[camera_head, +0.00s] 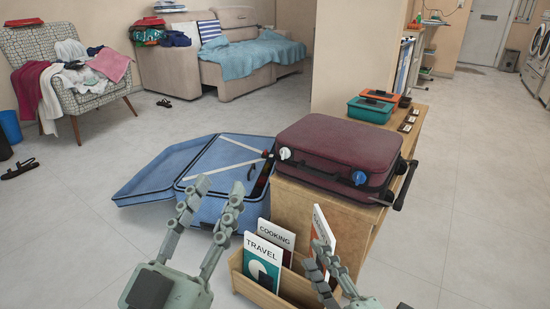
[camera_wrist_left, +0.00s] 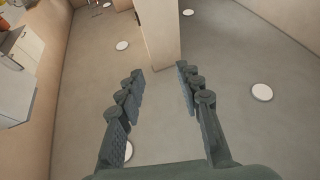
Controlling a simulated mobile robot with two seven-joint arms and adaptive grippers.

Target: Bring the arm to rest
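My left gripper (camera_head: 214,188) stands upright in the lower middle of the head view, in front of the open blue suitcase. Its two fingers are spread apart with nothing between them. The left wrist view also shows the left gripper (camera_wrist_left: 160,71) open and empty, with a plain surface bearing round white discs behind it. My right gripper (camera_head: 315,257) is at the lower right of the middle, by the book holder. Its fingers look close together from this angle, and their gap is not clear. Whether it touches the cards is unclear.
An open blue suitcase (camera_head: 150,178) lies on the floor. A maroon suitcase (camera_head: 338,150) lies on a wooden cabinet (camera_head: 308,202). A wooden holder (camera_head: 242,284) with labelled cards stands in front. An armchair (camera_head: 78,97) bears clothes. Bare floor shows at left and right.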

